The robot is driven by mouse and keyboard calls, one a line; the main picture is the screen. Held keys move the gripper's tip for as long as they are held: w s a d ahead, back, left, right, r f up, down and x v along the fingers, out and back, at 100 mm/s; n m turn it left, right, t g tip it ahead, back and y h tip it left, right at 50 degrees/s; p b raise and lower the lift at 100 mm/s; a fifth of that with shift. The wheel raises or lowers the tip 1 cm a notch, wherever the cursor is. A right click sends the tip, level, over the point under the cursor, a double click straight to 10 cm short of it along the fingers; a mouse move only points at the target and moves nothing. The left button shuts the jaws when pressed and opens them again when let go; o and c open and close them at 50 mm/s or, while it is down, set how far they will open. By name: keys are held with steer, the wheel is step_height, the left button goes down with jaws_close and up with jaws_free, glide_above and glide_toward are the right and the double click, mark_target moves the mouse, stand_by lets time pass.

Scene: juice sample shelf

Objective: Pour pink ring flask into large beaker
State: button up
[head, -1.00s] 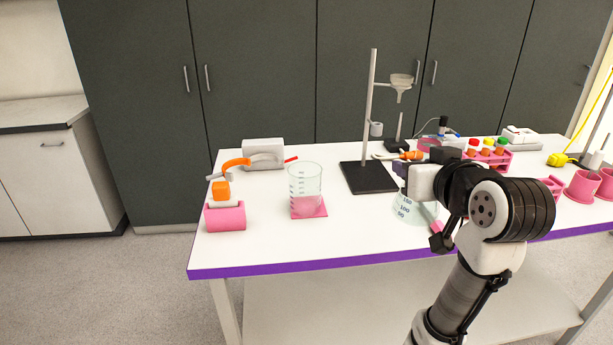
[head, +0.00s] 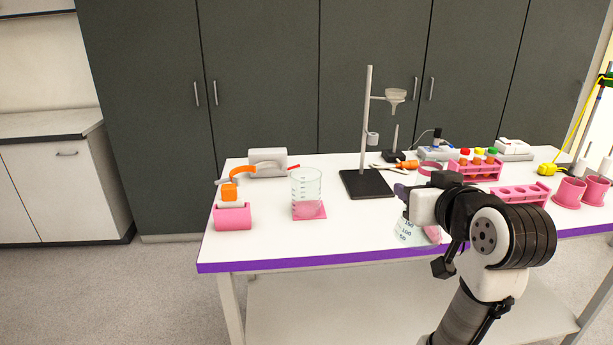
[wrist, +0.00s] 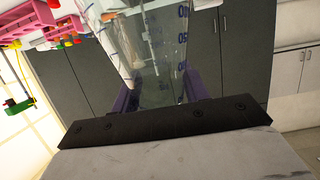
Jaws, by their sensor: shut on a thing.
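My gripper (head: 408,194) is shut on a clear graduated flask (head: 405,234), which shows in front of the bench's right half, its lower end near the front edge in the picture. A pink part shows at its right side. In the wrist view, the flask's clear wall with blue marks (wrist: 155,62) sits between the fingers. Whether it stands clear of the bench, I cannot tell.
A retort stand (head: 367,184) with a funnel rises between beaker and gripper, farther back. An orange-and-pink holder (head: 233,217) stands left of the beaker. Pink racks (head: 520,195) and pink cups (head: 569,192) fill the right side. The bench front between beaker and flask is clear.

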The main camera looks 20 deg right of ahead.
steer(key=w+a+f+n+y, duration=0.2)
steer(key=w+a+f, duration=0.2)
steer(key=a+f, duration=0.7)
steer(key=w+a+f+n+y, duration=0.2)
steer(key=w+a+f, duration=0.3)
steer(key=a+f, duration=0.7)
steer(key=w+a+f+n+y, duration=0.2)
steer(key=w+a+f, duration=0.3)
steer(key=a+f, duration=0.7)
step_height(320, 180, down, 12)
steer(key=shift+w+f+y, duration=0.1)
steer(key=shift+w+y, duration=0.15)
steer(key=shift+y, duration=0.45)
steer(key=shift+a, duration=0.1)
